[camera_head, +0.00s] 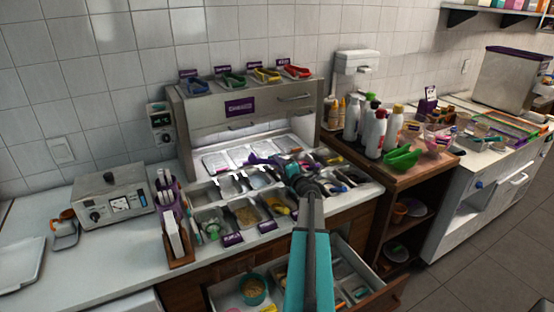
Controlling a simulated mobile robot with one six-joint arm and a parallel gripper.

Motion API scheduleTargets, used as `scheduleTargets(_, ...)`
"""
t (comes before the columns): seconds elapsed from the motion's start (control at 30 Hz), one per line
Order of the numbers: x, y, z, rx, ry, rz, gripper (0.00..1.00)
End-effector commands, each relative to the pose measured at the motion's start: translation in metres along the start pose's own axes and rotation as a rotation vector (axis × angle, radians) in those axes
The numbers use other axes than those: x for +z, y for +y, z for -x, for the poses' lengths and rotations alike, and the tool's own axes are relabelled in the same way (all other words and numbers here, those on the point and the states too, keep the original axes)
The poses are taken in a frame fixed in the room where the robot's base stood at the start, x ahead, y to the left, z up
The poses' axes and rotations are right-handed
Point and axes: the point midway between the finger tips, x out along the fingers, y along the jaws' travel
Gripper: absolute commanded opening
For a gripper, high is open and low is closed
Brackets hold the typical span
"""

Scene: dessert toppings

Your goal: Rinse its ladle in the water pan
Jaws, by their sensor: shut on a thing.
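My gripper (291,170) is over the topping counter, at the far end of my dark wrist. It is shut on what looks like the ladle, and a purple handle-like part (262,159) shows just left of it. The ladle's bowl is hidden or too small to make out. Several metal pans (245,216) are set in the counter below and around my gripper. One pan (261,178) left of the gripper looks pale and bluish; I cannot tell for sure that it is the water pan. My wrist and arm hide part of the pans.
A metal shelf unit (240,107) with coloured scoops on top stands behind the pans. An open drawer (386,295) juts out below, with a teal bowl (254,290) in it.

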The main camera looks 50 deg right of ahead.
Motion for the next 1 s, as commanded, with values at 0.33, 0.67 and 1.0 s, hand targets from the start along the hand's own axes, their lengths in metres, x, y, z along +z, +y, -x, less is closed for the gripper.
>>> scheduleTargets(0.33,0.004,-0.007,0.0,0.0,0.0,-0.119,0.0)
scheduleTargets(0.67,0.002,-0.018,0.0,0.001,-0.001,-0.225,0.0)
scheduleTargets(1.0,0.001,-0.022,0.0,0.001,-0.001,-0.247,0.0)
